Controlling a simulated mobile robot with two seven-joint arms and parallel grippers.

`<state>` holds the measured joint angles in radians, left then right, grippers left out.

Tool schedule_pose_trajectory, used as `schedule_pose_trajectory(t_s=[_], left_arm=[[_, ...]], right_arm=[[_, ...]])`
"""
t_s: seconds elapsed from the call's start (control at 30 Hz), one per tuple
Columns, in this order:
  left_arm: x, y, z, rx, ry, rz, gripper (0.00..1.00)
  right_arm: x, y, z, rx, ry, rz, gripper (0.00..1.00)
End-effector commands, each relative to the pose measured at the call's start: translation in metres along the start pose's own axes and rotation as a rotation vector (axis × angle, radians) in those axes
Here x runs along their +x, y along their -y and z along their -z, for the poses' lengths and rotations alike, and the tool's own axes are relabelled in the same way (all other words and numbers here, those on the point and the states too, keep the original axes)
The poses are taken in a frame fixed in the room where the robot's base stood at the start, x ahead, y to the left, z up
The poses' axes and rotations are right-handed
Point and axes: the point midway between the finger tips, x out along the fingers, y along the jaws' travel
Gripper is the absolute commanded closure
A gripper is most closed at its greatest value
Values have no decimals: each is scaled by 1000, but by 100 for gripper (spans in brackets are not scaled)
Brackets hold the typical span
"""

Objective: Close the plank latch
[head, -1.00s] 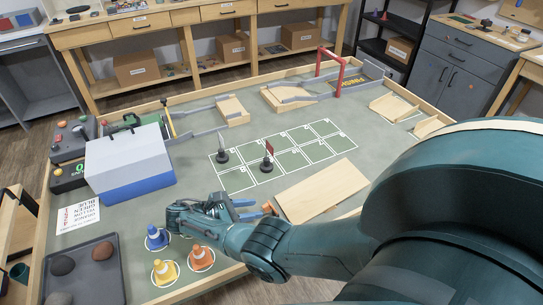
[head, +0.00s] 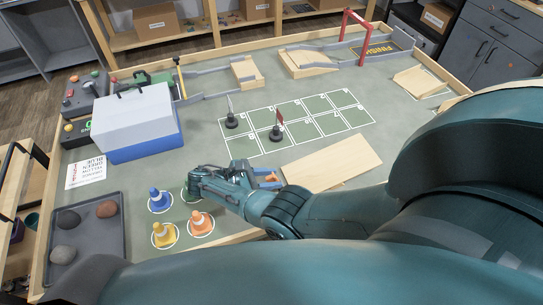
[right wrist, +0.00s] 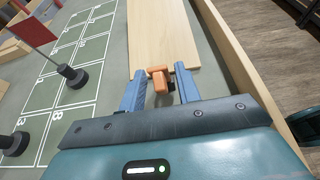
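The latch is a small orange piece (right wrist: 159,79) at the plank's near end. My right gripper (head: 268,177) is low over the table at that end. In the right wrist view its two blue fingers (right wrist: 159,77) are apart, one on each side of the orange latch. Contact with the latch cannot be made out. My left gripper is not in view.
A grey tray (head: 88,240) holds stones. A blue-white cooler (head: 140,122) stands behind. Black-based flags (head: 277,133) stand on the grid. A wooden rim edges the table.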

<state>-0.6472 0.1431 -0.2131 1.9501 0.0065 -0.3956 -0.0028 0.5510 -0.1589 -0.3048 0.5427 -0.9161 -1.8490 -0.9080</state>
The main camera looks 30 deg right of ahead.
Motion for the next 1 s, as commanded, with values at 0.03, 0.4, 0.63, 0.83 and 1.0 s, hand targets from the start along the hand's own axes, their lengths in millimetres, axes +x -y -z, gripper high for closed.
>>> schedule_pose_trajectory(t_s=[0.03,0.4,0.63,0.83,1.0], left_arm=[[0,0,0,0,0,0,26],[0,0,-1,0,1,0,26],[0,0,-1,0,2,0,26],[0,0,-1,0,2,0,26],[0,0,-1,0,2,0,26]], right_arm=[[0,0,0,0,0,0,67],[0,0,0,0,0,0,84],[0,0,0,-1,0,0,100],[0,0,0,0,-8,0,100],[1,1,-2,0,-39,1,100]])
